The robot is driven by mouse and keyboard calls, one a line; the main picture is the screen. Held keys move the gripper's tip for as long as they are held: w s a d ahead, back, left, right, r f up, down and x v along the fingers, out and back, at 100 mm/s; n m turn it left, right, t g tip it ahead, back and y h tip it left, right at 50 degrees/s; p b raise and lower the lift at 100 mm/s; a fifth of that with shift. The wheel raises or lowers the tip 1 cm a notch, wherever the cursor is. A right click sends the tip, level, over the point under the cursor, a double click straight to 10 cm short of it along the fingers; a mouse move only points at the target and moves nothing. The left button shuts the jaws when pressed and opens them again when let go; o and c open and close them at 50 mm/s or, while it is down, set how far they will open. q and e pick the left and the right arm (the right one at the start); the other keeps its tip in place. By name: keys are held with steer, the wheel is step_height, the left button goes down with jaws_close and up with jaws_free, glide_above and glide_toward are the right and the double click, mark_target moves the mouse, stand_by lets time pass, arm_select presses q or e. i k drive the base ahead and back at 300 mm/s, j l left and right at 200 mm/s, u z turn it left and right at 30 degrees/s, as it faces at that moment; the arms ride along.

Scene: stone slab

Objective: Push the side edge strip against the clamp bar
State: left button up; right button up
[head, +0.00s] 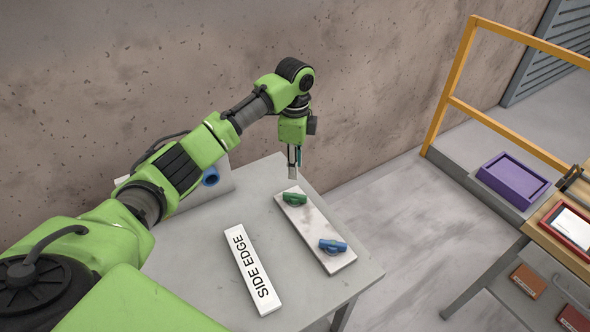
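The side edge strip (242,252) is a long white strip lettered "SIDE EDGE", lying flat on the grey table. To its right, and apart from it, lies a pale bar (312,226) with a green knob (294,198) near its far end and a blue knob (332,246) near its near end; it looks like the clamp bar. My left gripper (293,172) points down above the bar's far end, close to the green knob. Its fingers look close together, but I cannot tell whether they are shut. My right gripper is out of view.
The grey table (210,255) has bare room around the strip. A blue cylindrical thing (210,177) shows behind my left arm by the wall. At right, beyond floor, are a yellow rail (465,52), a purple tray (512,181) and a wooden bench (562,238).

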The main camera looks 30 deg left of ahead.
mark_target(267, 300)
steer(key=k+l, duration=0.5)
steer(key=k, duration=0.2)
steer(key=k+l, duration=0.5)
steer(key=k, duration=0.15)
